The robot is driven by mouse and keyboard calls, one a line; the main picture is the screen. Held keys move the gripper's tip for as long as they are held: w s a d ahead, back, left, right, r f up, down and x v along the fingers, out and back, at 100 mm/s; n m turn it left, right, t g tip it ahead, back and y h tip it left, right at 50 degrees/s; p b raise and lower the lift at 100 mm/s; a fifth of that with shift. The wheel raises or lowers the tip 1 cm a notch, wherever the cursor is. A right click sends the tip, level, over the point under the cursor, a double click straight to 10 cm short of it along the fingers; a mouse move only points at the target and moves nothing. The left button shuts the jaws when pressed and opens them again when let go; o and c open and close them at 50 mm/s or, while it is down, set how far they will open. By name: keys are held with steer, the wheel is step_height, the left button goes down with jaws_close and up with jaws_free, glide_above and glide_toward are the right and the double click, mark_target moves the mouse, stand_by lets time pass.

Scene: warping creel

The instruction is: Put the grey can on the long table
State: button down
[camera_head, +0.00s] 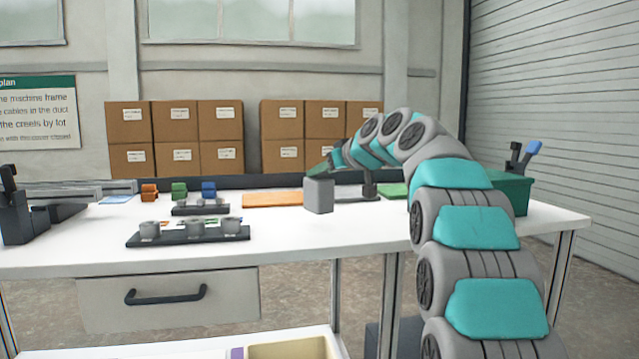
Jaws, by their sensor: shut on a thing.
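The grey can (318,196), a plain box-shaped grey body, is upright at the middle of the long table (290,228). My gripper (320,172) is at its top, reached by my arm coming in from the right. The gripper is shut on the can; its fingers are small and partly hidden, so their exact hold is unclear. The can appears over the white tabletop; I cannot tell whether its base touches it.
An orange mat (273,199) lies just left of the can. A dark tray with grey cylinders (188,236) is at the front left. A dark stand (369,186) and a green bin (514,194) are to the right. White tabletop in front of the can is clear.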

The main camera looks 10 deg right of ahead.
steer(key=w, duration=0.3)
steer(key=shift+p, duration=0.3)
steer(key=shift+w+a+f, duration=0.1)
steer(key=shift+w+f, duration=0.1)
steer(key=shift+f, duration=0.05)
steer(key=shift+f+b, duration=0.35)
steer(key=shift+f, duration=1.35)
steer(key=shift+f, duration=0.1)
steer(key=shift+c, duration=2.2)
jaws_free()
